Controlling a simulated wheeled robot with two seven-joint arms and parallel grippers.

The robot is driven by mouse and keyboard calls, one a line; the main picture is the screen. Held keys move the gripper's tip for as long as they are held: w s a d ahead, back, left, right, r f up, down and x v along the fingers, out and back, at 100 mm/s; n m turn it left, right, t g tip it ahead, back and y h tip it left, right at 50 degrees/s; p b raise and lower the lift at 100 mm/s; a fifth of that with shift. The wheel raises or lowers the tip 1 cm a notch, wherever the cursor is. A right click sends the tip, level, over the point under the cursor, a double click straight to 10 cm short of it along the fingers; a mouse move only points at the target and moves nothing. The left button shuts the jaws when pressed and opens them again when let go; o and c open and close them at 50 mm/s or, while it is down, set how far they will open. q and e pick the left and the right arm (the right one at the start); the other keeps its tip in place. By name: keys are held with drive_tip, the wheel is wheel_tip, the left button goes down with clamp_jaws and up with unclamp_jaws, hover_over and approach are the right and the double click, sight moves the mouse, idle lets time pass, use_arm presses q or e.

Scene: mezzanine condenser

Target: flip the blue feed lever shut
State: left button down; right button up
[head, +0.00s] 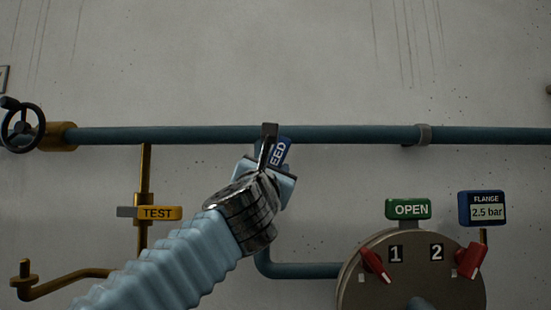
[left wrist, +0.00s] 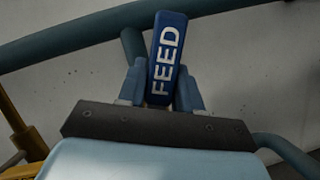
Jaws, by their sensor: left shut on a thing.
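The blue feed lever (head: 280,151) is on the pipe branch below the long horizontal blue pipe, in the middle of the head view. It is tilted, its upper end leaning right, and my gripper hides part of it. In the left wrist view the lever (left wrist: 166,58) shows its white FEED lettering between two blue fingers. My left gripper (head: 267,165) is shut on the lever; it also shows in the left wrist view (left wrist: 161,88). My right gripper is in neither view.
A yellow TEST lever (head: 159,213) is on a brass pipe at left. A black handwheel (head: 22,126) is at the far left. A round plate (head: 412,284) with two red levers, a green OPEN sign (head: 408,209) and a FLANGE gauge (head: 482,208) are at right.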

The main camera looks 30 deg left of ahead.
use_arm(q)
drive_tip(key=m, duration=0.1)
drive_tip(key=d+m+h+p, duration=0.1)
drive_tip(key=m+h+p, duration=0.1)
drive_tip(key=m, duration=0.1)
drive_tip(key=shift+w+d+f, duration=0.15)
drive_tip(key=shift+w+f, duration=0.1)
drive_tip(key=shift+w, duration=0.1)
drive_tip(key=shift+w+d+f+m+g+h, duration=0.25)
drive_tip(key=shift+f+m+g+h, duration=0.5)
drive_tip(key=shift+m, duration=1.2)
drive_tip(key=shift+w+d+f+m+g+h, duration=0.2)
drive_tip(key=shift+d+f+m+h, duration=0.25)
drive_tip(key=shift+f+m, duration=1)
drive_tip(key=shift+w+d+f+m+g+h, duration=0.25)
drive_tip(key=shift+f+m+g+h, duration=0.3)
drive_tip(key=shift+m, duration=1.85)
drive_tip(key=c, duration=0.8)
unclamp_jaws()
drive_tip(key=shift+c, duration=0.2)
drive_tip(key=shift+r, duration=0.1)
drive_tip(key=shift+s, duration=0.1)
drive_tip(key=s+d, duration=0.2)
drive_tip(key=s, duration=1.1)
drive_tip(key=shift+s+b, duration=0.3)
drive_tip(key=shift+b, duration=0.05)
